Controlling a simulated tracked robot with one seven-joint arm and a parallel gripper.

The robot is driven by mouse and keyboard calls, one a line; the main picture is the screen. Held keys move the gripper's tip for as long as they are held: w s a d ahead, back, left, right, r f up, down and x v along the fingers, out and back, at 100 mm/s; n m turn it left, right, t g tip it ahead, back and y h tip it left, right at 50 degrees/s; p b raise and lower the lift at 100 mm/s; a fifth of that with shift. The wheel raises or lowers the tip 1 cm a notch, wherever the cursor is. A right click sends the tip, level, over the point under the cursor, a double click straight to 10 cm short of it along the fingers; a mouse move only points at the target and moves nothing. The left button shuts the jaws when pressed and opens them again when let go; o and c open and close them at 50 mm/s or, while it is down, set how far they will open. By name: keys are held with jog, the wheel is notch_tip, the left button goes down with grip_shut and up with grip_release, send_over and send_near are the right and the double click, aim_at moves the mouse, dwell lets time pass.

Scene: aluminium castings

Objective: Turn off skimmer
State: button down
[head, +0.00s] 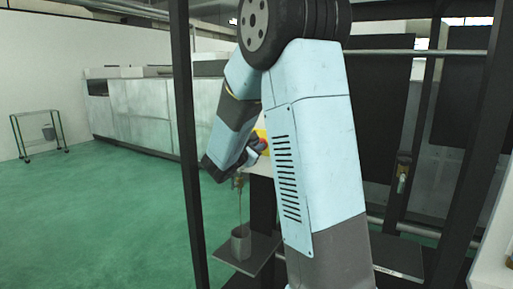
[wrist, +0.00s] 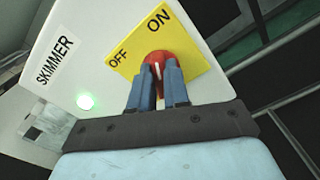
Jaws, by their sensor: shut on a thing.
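The skimmer box is a white panel (wrist: 80,50) labelled SKIMMER in the wrist view. It carries a yellow plate (wrist: 130,40) marked OFF and ON, with a red rotary knob (wrist: 157,62) at its middle. The white line on the knob stands nearly upright in the picture, between the two words. My gripper (wrist: 158,74) is shut on the knob, one blue finger on each side, hiding its lower part. A green lamp (wrist: 86,102) on the panel is lit. In the head view my arm mostly hides the box; a bit of yellow (head: 262,134) shows beside my gripper (head: 256,146).
Below my gripper in the head view, a grey cup (head: 241,243) stands on a dark shelf (head: 262,250). Dark upright posts (head: 188,150) stand close to my arm. A wheeled rack (head: 38,134) is far left, and green floor (head: 90,220) is open at left.

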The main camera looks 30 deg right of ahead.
jog(key=n, duration=1.1)
jog(key=shift+w+a+f+n, duration=0.1)
jog(key=shift+w+a+n, duration=0.1)
jog(key=shift+n, duration=0.2)
dwell(0.4)
jog(key=c, duration=1.1)
grip_release()
jog(key=v, duration=1.3)
jog(key=shift+a, duration=0.3)
